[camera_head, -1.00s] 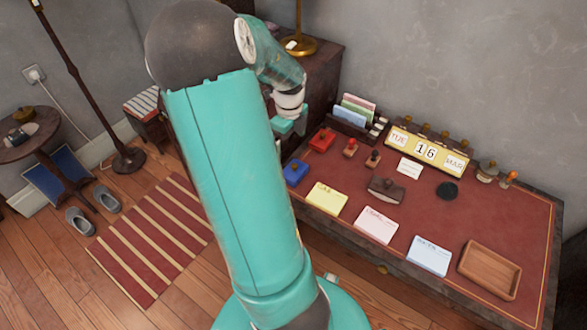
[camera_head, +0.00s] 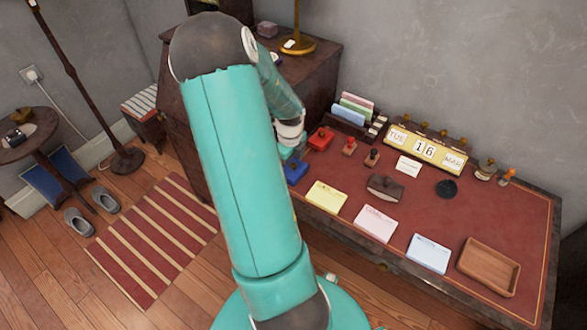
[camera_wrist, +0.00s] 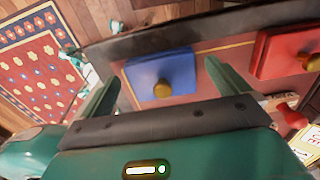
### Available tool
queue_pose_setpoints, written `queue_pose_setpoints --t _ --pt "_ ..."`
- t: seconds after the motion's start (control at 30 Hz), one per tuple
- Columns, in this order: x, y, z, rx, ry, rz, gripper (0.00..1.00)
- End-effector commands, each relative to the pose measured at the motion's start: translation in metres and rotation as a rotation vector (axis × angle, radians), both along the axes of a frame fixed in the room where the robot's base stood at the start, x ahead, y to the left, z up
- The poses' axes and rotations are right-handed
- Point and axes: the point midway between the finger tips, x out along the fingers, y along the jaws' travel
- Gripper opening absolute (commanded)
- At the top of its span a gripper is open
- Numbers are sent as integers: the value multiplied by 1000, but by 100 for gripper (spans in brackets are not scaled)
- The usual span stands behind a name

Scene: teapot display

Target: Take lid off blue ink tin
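The blue ink tin (camera_head: 296,170) stands at the left end of the desk, with its lid on. In the wrist view the blue lid (camera_wrist: 176,66) with its round brass knob (camera_wrist: 162,88) shows between my fingers. My gripper (camera_wrist: 160,85) is open and empty, its two green fingers on either side of the tin and apart from it in the picture. How far the fingertips are above the tin I cannot tell. In the head view my arm partly hides the gripper (camera_head: 287,152).
Coloured note pads (camera_head: 326,196) lie along the front edge. A wooden tray (camera_head: 488,268) is at the right. The desk middle has bare surface.

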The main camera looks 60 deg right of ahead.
Motion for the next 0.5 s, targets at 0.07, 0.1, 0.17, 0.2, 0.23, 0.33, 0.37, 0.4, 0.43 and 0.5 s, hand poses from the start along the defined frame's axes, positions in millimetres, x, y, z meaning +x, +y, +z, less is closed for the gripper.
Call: queue_pose_setpoints --t 0.07,0.1,0.17,0.2,0.23,0.33,0.37,0.4,0.43,0.5 --pt "0 0 0 0 0 0 86" --pt "0 0 0 0 0 0 78" --pt "0 0 0 0 0 0 67" --pt "0 0 0 0 0 0 59" --pt "0 0 0 0 0 0 56" --pt "0 0 0 0 0 0 55" --pt "0 0 0 0 0 0 55" --pt "0 0 0 0 0 0 55" --pt "0 0 0 0 0 0 55" --pt "0 0 1 -1 0 0 55"
